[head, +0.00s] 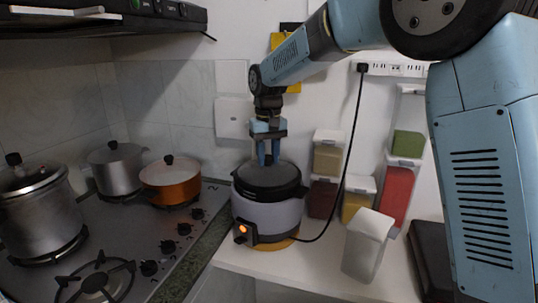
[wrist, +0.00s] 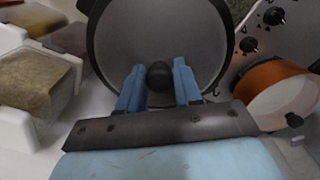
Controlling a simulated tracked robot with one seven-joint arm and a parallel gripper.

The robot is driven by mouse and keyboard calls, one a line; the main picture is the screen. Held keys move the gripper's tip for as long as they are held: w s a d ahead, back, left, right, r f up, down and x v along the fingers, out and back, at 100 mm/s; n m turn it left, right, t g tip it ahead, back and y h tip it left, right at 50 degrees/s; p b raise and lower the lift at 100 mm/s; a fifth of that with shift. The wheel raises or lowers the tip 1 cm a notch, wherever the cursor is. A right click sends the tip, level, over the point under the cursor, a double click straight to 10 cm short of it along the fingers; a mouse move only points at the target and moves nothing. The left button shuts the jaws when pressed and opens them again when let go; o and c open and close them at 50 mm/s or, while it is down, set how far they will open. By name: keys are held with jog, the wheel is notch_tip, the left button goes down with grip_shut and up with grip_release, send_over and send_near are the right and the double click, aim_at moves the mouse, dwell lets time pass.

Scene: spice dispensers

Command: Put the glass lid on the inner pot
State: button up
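The glass lid (head: 268,174) is round and grey with a dark rim. It is level at the top of the grey cooker (head: 268,216); whether it rests there or is slightly raised I cannot tell. The lid also fills the upper middle of the wrist view (wrist: 160,35), with its black knob (wrist: 159,76) nearest me. My gripper (head: 268,163) points straight down over the lid. Its two blue fingers (wrist: 159,80) are on either side of the knob and appear to touch it. The inner pot is hidden under the lid.
Left of the cooker is the stove (head: 150,235) with an orange pan (head: 171,183) and steel pots (head: 40,215). To the right stand spice dispensers (head: 328,155) and a white container (head: 367,245). A black cord (head: 352,150) runs from the cooker to the wall socket.

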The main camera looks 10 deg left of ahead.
jog(key=o, duration=0.5)
jog(key=shift+r, duration=0.1)
notch_tip(320, 180, up, 14)
jog(key=shift+f, duration=0.25)
